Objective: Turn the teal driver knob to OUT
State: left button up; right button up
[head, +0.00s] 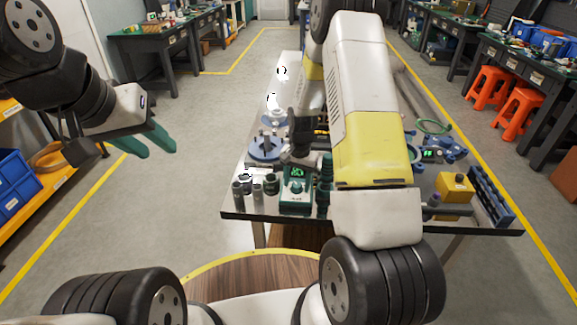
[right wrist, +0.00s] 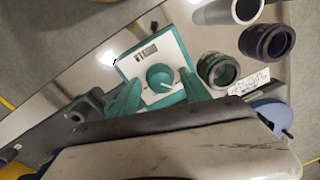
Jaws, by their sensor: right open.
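The teal driver box (head: 296,196) stands at the front edge of the table, with a lit green display on its upper part. In the right wrist view its pale top panel (right wrist: 151,52) carries a round teal knob (right wrist: 159,77). My right gripper (right wrist: 158,86) is open, with one teal finger on each side of the knob; whether they touch it is unclear. The knob's setting and panel lettering are too small to read. In the head view my right arm hides part of the table. My left gripper (head: 160,146) is open and empty, left of the table over the floor.
Grey and dark cylinders (head: 238,195) stand just left of the driver box. A dark ring-shaped part (right wrist: 218,70) lies close beside it in the right wrist view. A yellow box (head: 454,194) and a dark blue rack (head: 490,196) stand at the table's right.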

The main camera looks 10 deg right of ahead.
grip_shut()
jog(key=shift+n, duration=0.3)
jog(key=n, duration=0.3)
jog(key=shift+n, duration=2.1)
grip_release()
